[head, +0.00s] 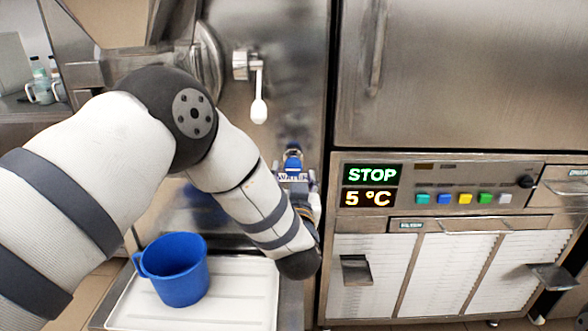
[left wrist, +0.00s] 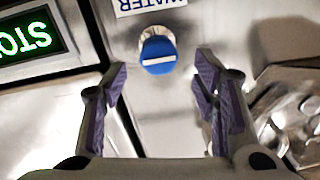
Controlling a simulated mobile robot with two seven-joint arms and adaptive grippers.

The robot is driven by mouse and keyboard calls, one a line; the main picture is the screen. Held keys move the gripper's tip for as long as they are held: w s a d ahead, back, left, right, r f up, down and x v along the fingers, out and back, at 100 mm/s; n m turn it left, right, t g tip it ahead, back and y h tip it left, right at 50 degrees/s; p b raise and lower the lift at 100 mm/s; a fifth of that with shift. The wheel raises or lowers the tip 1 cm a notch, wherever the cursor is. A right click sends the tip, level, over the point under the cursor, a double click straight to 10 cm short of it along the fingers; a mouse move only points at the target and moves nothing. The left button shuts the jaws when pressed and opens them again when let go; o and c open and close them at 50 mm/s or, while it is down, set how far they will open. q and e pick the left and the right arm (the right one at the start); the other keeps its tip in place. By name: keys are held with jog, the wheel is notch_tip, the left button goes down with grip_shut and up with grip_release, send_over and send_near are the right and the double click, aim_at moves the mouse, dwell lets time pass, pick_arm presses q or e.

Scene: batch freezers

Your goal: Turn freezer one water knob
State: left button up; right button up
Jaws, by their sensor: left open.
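The water knob (head: 292,163) is blue and sits on the metal front of the left freezer, by a WATER label (head: 293,177). In the left wrist view the knob (left wrist: 158,54) has a white line lying nearly level across its face. The label (left wrist: 150,5) shows upside down there. My left gripper (left wrist: 160,75) is open, with the knob showing between its two fingers and no visible contact. In the head view my left arm reaches across the freezer front and mostly hides the gripper. My right gripper is in neither view.
A blue mug (head: 174,270) stands on a white tray (head: 240,290) below my left arm. A lever with a white handle (head: 259,110) hangs above the knob. A panel with a STOP display (head: 372,175) and colored buttons is to the right.

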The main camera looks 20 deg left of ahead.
aim_at(293, 170)
pick_arm(q)
jog(key=x, duration=0.4)
jog(key=shift+w+f+b, duration=0.2)
jog(key=shift+w+b, duration=0.1)
jog(key=shift+b, duration=0.05)
jog(key=shift+w+a+r, duration=0.1)
jog(key=shift+w+a, duration=0.05)
jog(key=shift+w, duration=0.15)
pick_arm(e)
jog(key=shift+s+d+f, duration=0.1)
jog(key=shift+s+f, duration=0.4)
pick_arm(q)
jog(key=shift+c, duration=0.3)
jog(key=c, duration=1.1)
